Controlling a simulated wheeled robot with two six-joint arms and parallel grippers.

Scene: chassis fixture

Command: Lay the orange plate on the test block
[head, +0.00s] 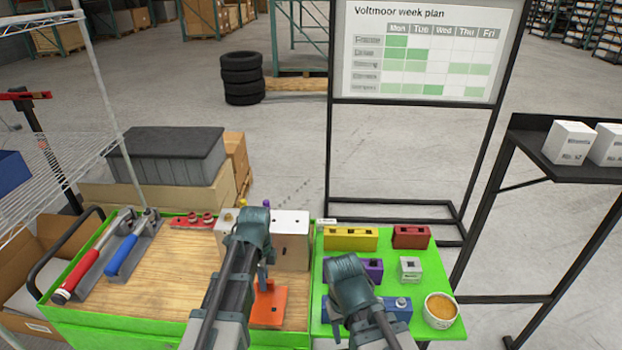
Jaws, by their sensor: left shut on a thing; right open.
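The orange plate (267,307) is at the right part of the wooden-topped bench, in front of a pale block (291,250) that looks to be the test block. My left gripper (264,283) is shut on the plate near its far end; my arm hides part of the plate. I cannot tell whether the plate touches the bench. The pale block stands at the bench's back right, with a yellow and a purple peg showing at its top. My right gripper (342,315) is open over the green board, near a blue block (398,309); its fingertips are partly hidden.
The green board (424,268) also holds yellow (350,240), red (410,236), purple (374,265) and white (410,267) blocks and a bowl (441,309). Red-handled (80,272) and blue-handled (124,252) tools lie at left. The bench middle (178,275) is clear.

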